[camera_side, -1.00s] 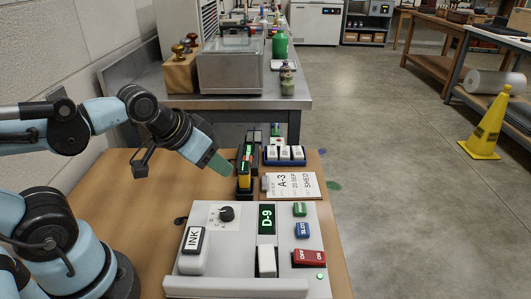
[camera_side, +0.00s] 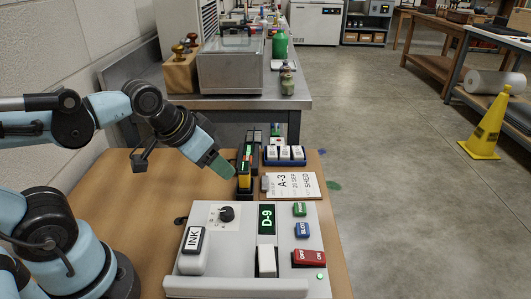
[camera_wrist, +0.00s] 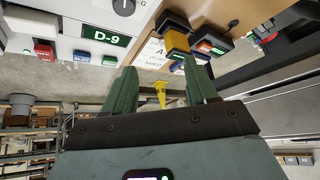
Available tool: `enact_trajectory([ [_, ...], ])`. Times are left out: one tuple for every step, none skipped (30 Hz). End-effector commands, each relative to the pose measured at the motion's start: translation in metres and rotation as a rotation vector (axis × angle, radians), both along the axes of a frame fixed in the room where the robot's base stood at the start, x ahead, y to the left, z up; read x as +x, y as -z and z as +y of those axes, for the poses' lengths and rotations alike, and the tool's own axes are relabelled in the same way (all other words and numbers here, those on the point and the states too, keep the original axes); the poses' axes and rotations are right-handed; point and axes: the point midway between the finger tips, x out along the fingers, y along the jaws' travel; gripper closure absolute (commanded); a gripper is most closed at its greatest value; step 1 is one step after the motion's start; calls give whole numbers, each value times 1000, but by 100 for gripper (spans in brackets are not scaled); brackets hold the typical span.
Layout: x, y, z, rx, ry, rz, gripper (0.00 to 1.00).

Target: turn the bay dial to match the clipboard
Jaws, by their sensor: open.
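The bay dial (camera_side: 227,214) is a black knob on a white plate on the grey machine. It also shows at the top of the wrist view (camera_wrist: 124,5). The machine's green display (camera_side: 267,219) reads D-9. The clipboard (camera_side: 292,185) lies behind the machine and reads A-3, 20 SEP, SHED. My gripper (camera_side: 222,168) is above the table, left of the dark upright stamps and behind and above the dial, touching nothing that I can tell. In the wrist view my gripper (camera_wrist: 161,88) has its green fingers apart with nothing between them.
The dark stamps (camera_side: 245,168) with a yellow part stand beside my gripper. A blue tray (camera_side: 285,161) with white blocks is behind the clipboard. The machine carries an INK block (camera_side: 193,241), a white lever (camera_side: 266,262) and a red switch (camera_side: 308,258). The left tabletop is clear.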

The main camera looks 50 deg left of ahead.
Motion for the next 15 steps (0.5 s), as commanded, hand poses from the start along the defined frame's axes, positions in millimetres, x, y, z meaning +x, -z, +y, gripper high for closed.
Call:
enact_trajectory([
  [2,-3,-3,22,47,43,43],
  [1,-4,-5,38,82,76,43],
  [1,-6,-8,62,136,127,43],
  [1,-8,-11,80,180,166,43],
  [1,-9,-13,97,225,206,43],
  [0,-11,-16,118,286,259,43],
  [-1,-13,-19,132,332,297,43],
  [-1,-15,-21,143,376,333,43],
  [-2,-17,-23,157,430,378,43],
  [-2,-18,-25,165,469,409,43],
  [-3,-20,-27,173,504,436,43],
  [-3,-21,-29,180,545,468,43],
  [-4,-22,-30,184,571,489,43],
  [-4,-23,-30,187,593,506,43],
  [-5,-24,-31,191,617,523,43],
])
